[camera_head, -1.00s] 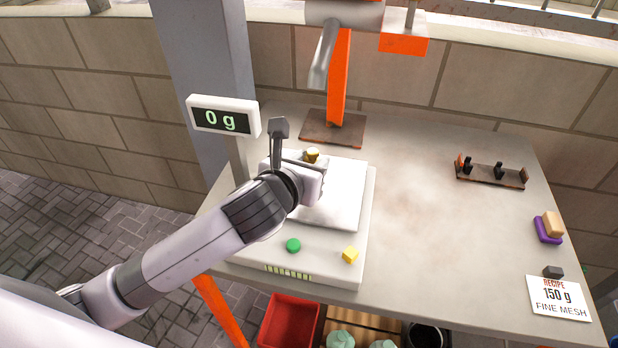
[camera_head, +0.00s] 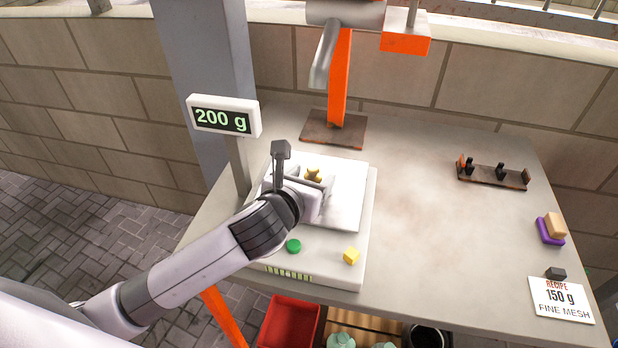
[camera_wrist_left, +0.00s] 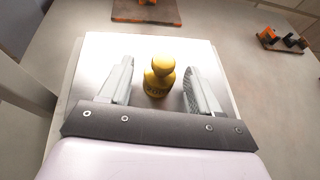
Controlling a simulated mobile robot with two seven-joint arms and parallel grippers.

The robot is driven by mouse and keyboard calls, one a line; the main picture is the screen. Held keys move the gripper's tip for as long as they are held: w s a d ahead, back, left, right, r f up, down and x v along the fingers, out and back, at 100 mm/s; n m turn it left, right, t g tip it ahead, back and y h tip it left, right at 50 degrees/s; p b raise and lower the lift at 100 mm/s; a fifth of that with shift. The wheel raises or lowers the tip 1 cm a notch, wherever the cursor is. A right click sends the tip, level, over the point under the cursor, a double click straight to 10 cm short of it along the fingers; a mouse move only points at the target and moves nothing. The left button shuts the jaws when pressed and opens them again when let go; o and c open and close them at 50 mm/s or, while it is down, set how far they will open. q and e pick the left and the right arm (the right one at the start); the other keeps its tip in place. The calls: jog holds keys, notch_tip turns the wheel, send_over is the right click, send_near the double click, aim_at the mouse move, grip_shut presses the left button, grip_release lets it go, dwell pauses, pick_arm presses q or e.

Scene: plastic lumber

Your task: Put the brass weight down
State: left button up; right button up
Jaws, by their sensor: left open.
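The brass weight (camera_wrist_left: 158,76) stands upright on the white scale pan (camera_wrist_left: 110,46), between the fingers of my left gripper (camera_wrist_left: 160,88) in the left wrist view. A gap shows on each side of it, so the gripper is open around it without gripping. In the head view the top of the brass weight (camera_head: 313,174) shows just past my left gripper (camera_head: 302,180), over the scale pan (camera_head: 345,205). The scale display (camera_head: 222,117) reads 200 g. My right gripper is not in view.
An orange-posted press (camera_head: 340,80) stands behind. A small rack (camera_head: 492,176), a purple-and-tan block (camera_head: 550,228) and a recipe card (camera_head: 561,299) are at right. The table's middle is clear.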

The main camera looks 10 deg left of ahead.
pick_arm(q)
jog(key=shift+r, duration=0.15)
jog(key=v, duration=1.2)
jog(key=shift+p, duration=0.4)
